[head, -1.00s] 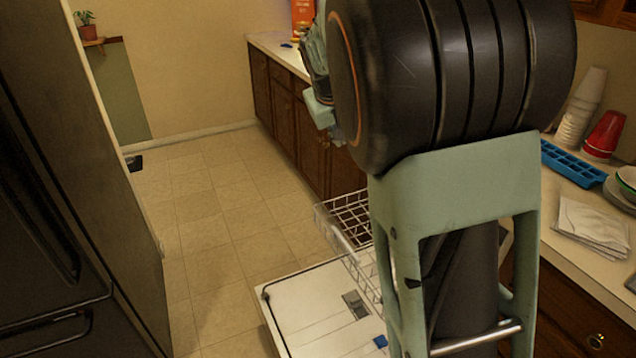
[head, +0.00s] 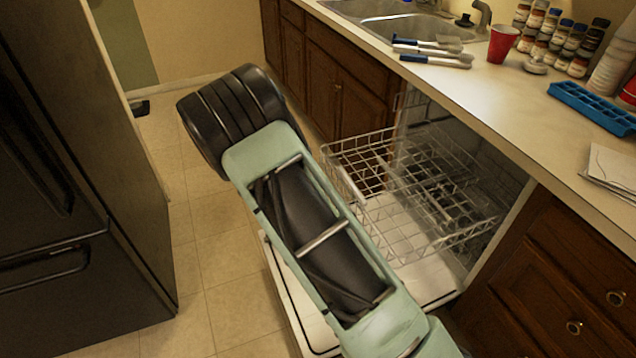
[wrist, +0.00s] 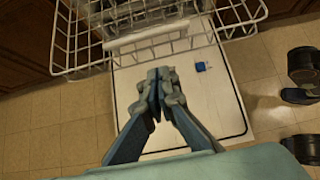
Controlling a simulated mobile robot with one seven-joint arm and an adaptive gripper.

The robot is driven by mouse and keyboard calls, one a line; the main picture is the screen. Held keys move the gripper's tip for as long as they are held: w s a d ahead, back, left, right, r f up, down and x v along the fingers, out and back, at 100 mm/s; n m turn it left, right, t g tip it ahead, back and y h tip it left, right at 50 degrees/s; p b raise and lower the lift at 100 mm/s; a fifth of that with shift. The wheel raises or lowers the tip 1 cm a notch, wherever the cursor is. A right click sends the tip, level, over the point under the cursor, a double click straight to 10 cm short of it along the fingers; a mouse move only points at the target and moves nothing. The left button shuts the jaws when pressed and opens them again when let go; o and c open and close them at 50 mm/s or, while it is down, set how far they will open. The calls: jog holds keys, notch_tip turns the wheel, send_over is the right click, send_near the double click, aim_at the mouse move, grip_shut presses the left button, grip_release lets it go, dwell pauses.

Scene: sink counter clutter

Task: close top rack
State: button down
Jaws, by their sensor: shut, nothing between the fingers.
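The top rack (head: 358,181) is a white wire dishwasher rack, pulled well out of the dishwasher under the counter. Its front edge has a pale handle bar, and the rack also shows in the wrist view (wrist: 92,50). My gripper (wrist: 159,72) is shut and empty, pointing at the rack's front handle bar in the wrist view. It appears above the open door, and I cannot tell whether it touches the rack. In the head view my arm hides the gripper. The open dishwasher door (head: 430,283) lies flat below the rack, with a blue piece (wrist: 201,66) on it.
The counter (head: 490,91) runs above the dishwasher, with brushes (head: 436,59), a red cup (head: 502,43), bottles and a blue tray (head: 592,107). A dark refrigerator (head: 60,180) stands at the left.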

jog(key=w+d+f+b, duration=0.1)
jog(key=w+d+f, duration=0.1)
jog(key=d+f, duration=0.3)
jog(key=shift+w+d, duration=0.4)
jog(key=shift+d, duration=1.45)
